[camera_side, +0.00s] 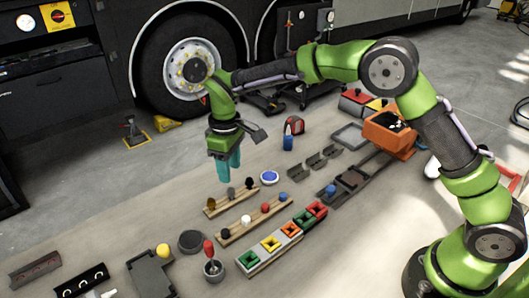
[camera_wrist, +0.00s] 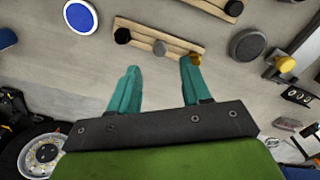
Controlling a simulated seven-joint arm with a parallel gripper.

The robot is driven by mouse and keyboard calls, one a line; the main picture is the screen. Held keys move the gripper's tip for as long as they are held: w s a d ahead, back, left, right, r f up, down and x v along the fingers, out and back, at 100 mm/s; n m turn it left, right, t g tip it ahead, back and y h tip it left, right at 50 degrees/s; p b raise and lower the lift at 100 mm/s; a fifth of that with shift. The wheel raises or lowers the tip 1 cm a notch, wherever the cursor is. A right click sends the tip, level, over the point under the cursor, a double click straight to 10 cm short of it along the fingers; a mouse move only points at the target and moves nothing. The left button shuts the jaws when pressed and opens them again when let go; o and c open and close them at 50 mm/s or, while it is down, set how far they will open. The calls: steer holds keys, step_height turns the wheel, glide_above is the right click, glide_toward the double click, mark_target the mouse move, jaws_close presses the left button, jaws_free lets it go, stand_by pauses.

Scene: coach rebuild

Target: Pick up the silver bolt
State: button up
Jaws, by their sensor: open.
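The silver bolt (camera_side: 231,192) stands in the middle of a short wooden strip (camera_side: 221,204), between a gold bolt (camera_side: 211,203) and a black bolt (camera_side: 249,183). In the wrist view the silver bolt (camera_wrist: 160,47) shows as a grey head just beyond and between the fingertips. My gripper (camera_side: 226,178) has teal fingers pointing down above the strip. In the wrist view the gripper (camera_wrist: 160,66) is open and empty, with the gold bolt (camera_wrist: 195,58) near its right fingertip and the black bolt (camera_wrist: 122,36) to the left, beyond the left finger.
A second wooden strip (camera_side: 256,222) with several coloured knobs lies in front. A blue-and-white disc (camera_side: 269,177) is to the right of the bolt strip. A grey round piece (camera_side: 191,241) and a red-handled joystick (camera_side: 211,264) stand nearer the camera.

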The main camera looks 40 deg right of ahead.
mark_target(231, 189)
steer(key=shift+w+f, duration=0.1)
steer(key=shift+f, duration=3.4)
jaws_close()
